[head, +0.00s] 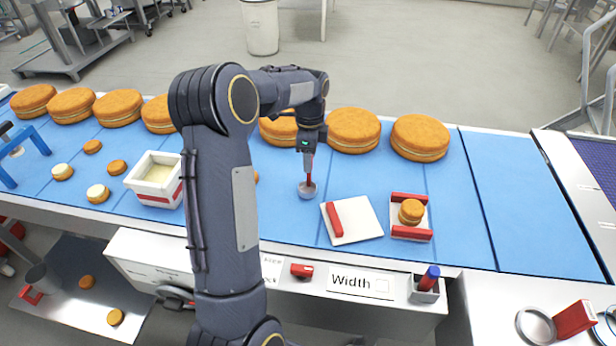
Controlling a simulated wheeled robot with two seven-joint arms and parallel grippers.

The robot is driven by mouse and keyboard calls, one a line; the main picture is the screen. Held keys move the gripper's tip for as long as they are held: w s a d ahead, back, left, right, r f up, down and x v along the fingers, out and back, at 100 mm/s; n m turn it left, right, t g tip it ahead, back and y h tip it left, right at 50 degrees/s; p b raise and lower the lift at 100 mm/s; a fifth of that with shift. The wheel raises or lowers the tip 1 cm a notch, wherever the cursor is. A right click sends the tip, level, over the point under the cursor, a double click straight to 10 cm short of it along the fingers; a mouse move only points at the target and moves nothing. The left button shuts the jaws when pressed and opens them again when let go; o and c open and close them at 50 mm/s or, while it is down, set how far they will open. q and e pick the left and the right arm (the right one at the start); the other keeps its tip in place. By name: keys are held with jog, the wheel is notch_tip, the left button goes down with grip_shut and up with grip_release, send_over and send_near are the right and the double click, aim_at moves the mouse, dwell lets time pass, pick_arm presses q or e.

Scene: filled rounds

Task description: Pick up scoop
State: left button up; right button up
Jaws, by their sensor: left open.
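A scoop (307,190) with a small metal bowl and a thin red handle is on the blue belt, in the middle of the head view. Its handle points up toward my left gripper (309,155). My left gripper is open and sits directly above the bowl, pointing down, with the upper handle at its jaws. I cannot tell whether the fingers touch the handle. My left arm crosses the middle of the view and hides part of the belt. My right gripper does not show.
Large round cakes (353,130) line the belt's far side. A white tub (155,180) with a red band stands left of my arm. Right of the scoop lie a white board (352,221) with a red bar and a red-ended tray (411,233) holding a small round. The belt's right part is clear.

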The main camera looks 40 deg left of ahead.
pick_arm(q)
jog(key=shift+f, duration=0.9)
jog(key=shift+c, duration=0.4)
grip_shut()
jog(key=shift+r, duration=0.15)
